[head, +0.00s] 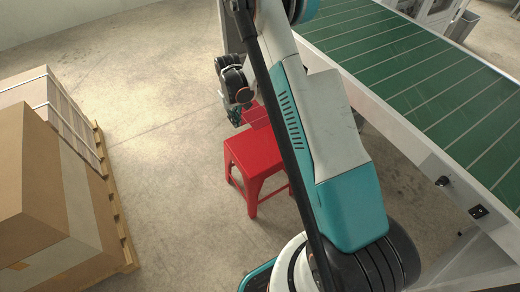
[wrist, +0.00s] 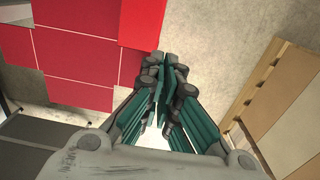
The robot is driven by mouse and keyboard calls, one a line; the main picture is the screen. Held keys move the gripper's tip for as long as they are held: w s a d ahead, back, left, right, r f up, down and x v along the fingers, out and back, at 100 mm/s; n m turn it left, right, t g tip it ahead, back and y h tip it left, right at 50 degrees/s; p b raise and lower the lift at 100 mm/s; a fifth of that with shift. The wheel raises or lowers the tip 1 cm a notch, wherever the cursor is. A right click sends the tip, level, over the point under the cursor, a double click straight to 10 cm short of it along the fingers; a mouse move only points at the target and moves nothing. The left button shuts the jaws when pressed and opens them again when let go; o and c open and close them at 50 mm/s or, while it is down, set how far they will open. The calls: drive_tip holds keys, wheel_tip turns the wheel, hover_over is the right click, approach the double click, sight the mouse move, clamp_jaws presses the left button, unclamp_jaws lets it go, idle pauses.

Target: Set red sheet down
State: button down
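The red sheet (head: 256,114) is a small red patch beside my gripper (head: 237,113) in the head view, just past the red stool's back edge. In the wrist view the red sheet (wrist: 78,65) spreads to the left of my gripper (wrist: 162,68), with pale lines dividing it into panels. The fingers are close together at its right edge and appear shut on it; the grip itself is hidden. The red stool (head: 252,152) stands upright below, and what looks like its brighter top (wrist: 144,22) shows beyond the fingertips. I cannot tell whether sheet and stool touch.
Cardboard boxes (head: 45,190) sit on a wooden pallet (head: 122,222) at the left. A green conveyor (head: 400,70) runs along the right. My arm hides part of the stool and sheet. Concrete floor (head: 160,120) between pallet and stool is clear.

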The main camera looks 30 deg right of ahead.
drive_tip(key=b, duration=0.1)
hover_over(244, 156)
wheel_tip(244, 156, down, 9)
wheel_tip(244, 156, down, 20)
drive_tip(key=b, duration=0.7)
drive_tip(key=shift+f, duration=0.15)
drive_tip(key=c, duration=1.8)
unclamp_jaws()
